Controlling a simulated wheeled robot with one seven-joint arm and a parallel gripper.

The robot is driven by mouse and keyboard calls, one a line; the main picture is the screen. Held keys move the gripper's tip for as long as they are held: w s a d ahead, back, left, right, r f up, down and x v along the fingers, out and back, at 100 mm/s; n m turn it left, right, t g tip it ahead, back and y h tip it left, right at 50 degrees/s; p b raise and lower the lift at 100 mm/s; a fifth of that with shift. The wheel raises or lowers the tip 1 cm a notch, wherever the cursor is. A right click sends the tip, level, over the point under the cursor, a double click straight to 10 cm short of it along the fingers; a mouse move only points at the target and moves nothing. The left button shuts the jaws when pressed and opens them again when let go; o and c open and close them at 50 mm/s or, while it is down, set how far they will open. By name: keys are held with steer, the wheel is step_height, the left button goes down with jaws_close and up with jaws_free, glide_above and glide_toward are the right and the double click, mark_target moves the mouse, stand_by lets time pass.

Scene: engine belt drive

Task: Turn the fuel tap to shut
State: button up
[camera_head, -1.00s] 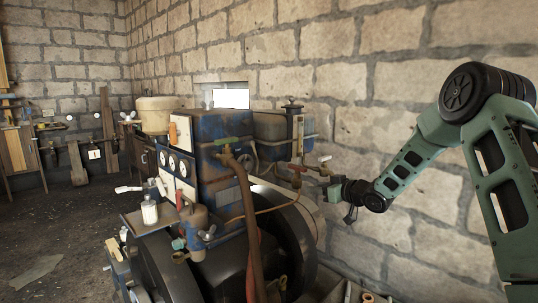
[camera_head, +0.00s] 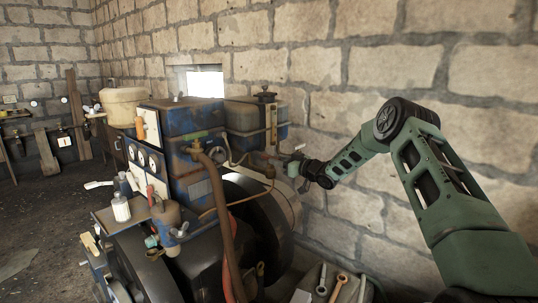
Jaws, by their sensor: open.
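The engine's grey-blue fuel tank (camera_head: 243,118) sits behind the blue engine block, against the brick wall. A small tap with a reddish lever (camera_head: 268,156) shows on the pipework below the tank's right side. A pale tip (camera_head: 299,147) stands just right of it. My gripper (camera_head: 293,169) comes in from the right, with its end close to the tap's right side. It is open. The fingers are small and dark here, and I cannot tell whether they touch the lever or what lies between them.
The engine block (camera_head: 182,125) and dark flywheel (camera_head: 262,215) stand left of and below my gripper. A brown pipe (camera_head: 222,205) rises in front. Several tools (camera_head: 340,286) lie at the bottom. The brick wall (camera_head: 345,105) is close behind my arm.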

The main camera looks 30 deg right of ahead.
mark_target(269, 156)
steer(key=shift+p+x, duration=0.5)
steer(key=shift+x, duration=2.25)
jaws_close()
